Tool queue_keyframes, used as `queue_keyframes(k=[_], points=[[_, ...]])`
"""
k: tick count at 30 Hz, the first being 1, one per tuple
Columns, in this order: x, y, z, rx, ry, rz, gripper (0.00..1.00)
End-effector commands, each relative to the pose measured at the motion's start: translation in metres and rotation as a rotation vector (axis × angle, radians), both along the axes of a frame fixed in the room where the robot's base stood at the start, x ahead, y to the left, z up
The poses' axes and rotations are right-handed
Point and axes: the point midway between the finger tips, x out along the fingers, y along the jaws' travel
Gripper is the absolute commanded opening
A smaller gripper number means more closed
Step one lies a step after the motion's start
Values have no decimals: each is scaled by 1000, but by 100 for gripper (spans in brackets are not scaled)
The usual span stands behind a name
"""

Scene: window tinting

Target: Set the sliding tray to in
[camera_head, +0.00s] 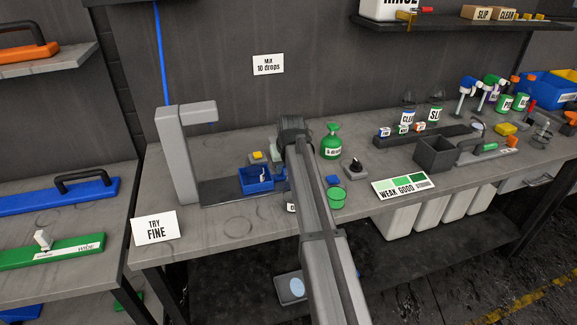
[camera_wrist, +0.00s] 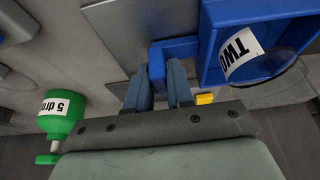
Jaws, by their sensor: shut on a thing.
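The sliding tray is the blue open box (camera_head: 254,181) on a dark flat base (camera_head: 219,193) on the bench. In the wrist view the blue tray (camera_wrist: 211,62) is at the upper right, with a white "TWO" label and a clear round piece inside. A blue handle (camera_wrist: 182,47) juts from its side toward my gripper. My gripper (camera_wrist: 159,78) has its two fingers on either side of the handle's end and is shut on it. In the head view my arm comes in from the front and hides most of the gripper and handle.
A grey upright post (camera_head: 176,155) with a short overhang stands left of the tray. A green bottle (camera_head: 331,142), a green cup (camera_head: 337,197) and a black knob (camera_head: 355,166) stand right of my arm. A small yellow-topped block (camera_head: 257,156) sits behind the tray.

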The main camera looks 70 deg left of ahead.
Motion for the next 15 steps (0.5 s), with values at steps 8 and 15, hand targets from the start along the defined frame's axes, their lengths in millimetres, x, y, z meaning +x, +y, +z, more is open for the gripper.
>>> queue_keyframes(k=[8,15], points=[[-73,0,0,0,1,5,0],[-110,0,0,0,1,2,0]])
